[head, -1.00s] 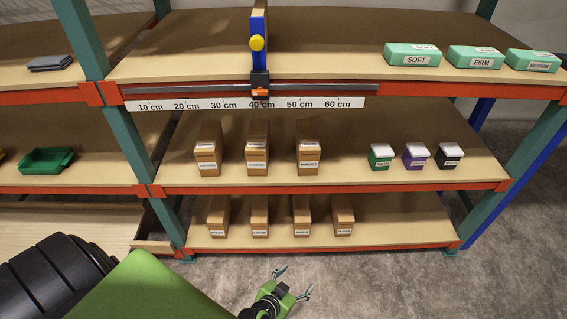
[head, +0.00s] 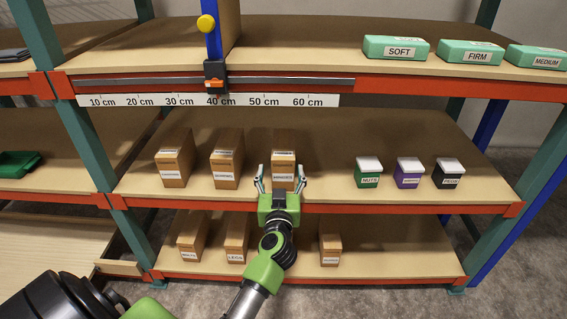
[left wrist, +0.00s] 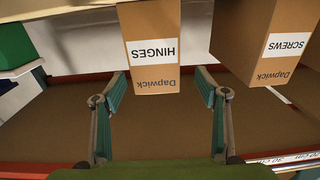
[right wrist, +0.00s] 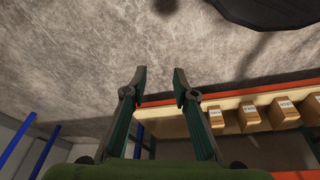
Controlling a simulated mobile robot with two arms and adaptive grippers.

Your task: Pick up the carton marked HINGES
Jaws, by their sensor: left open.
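The carton marked HINGES is a tall brown box (head: 284,143) on the middle shelf, the rightmost of the cartons in its row. In the left wrist view its label reads upside down on the carton (left wrist: 150,45). My left gripper (head: 282,178) is open in front of it, with one finger toward each side of its lower front. In the left wrist view the left gripper's fingertips (left wrist: 162,84) are near the carton's front end, spread wider than the carton. My right gripper (right wrist: 160,78) is open and empty, away from the cartons.
The SCREWS carton (left wrist: 265,40) stands beside HINGES, with another carton (head: 173,160) further left. The upper shelf's red beam (head: 400,88) runs above. My left arm hides part of the bottom-shelf row.

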